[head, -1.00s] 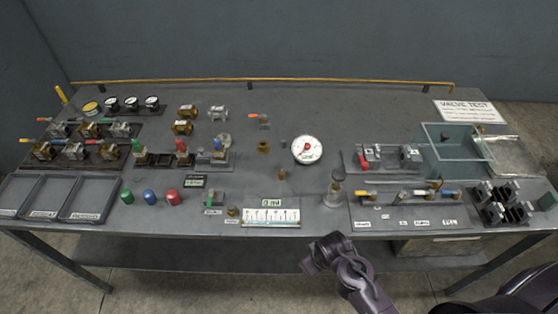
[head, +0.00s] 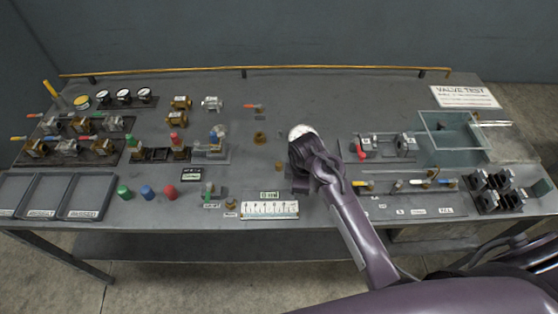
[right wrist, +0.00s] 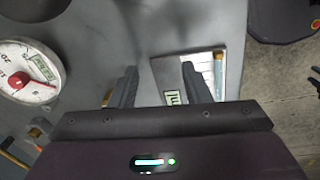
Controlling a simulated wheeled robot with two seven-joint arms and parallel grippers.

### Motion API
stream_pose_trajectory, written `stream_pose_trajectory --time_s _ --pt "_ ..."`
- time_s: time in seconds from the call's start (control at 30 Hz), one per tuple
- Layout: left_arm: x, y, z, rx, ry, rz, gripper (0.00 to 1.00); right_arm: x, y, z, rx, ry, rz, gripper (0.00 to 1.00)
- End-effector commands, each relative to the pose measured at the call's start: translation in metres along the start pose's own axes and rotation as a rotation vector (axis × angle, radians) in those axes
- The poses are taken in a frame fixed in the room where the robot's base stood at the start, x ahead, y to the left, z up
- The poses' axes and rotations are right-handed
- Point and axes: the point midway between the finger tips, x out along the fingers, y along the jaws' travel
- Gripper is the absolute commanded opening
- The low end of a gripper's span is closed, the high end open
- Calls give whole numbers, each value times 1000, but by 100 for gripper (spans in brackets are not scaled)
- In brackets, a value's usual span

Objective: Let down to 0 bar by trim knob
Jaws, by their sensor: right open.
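A round white dial gauge (head: 300,131) stands on the bench, partly covered by my right gripper in the head view. In the right wrist view the gauge (right wrist: 28,78) shows a red needle and a small green display; the exact reading is too small to tell. My right gripper (right wrist: 160,86) is open and empty above the bench, between the gauge and the white scale card (head: 270,210). A small brass knob (head: 230,204) stands left of the card; its label is unreadable. Another small brass fitting (head: 279,165) stands between gauge and card. My left gripper is out of view.
Red, blue and green caps (head: 147,192) stand left of the card. A plate with coloured-handled valves (head: 400,186) lies close to the right of my arm. Grey trays (head: 40,197) lie at far left, a clear bin (head: 452,150) at right.

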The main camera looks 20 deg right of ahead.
Motion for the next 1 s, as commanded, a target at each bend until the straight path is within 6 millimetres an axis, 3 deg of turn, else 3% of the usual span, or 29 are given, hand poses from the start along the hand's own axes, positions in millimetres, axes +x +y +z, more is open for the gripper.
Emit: stream_pose_trajectory --time_s 0.03,0.13,0.33,0.57,1.0 --pt "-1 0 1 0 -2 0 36 -4 20 -12 -103 0 -11 43" --pt "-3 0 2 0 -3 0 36 -11 52 -33 -349 -1 -52 43" --pt "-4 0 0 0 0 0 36 -30 88 -62 -709 14 -112 43" --pt "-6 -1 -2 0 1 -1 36 -28 94 -70 -821 23 -133 43" --pt "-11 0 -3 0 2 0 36 34 87 -68 -816 22 -130 43"
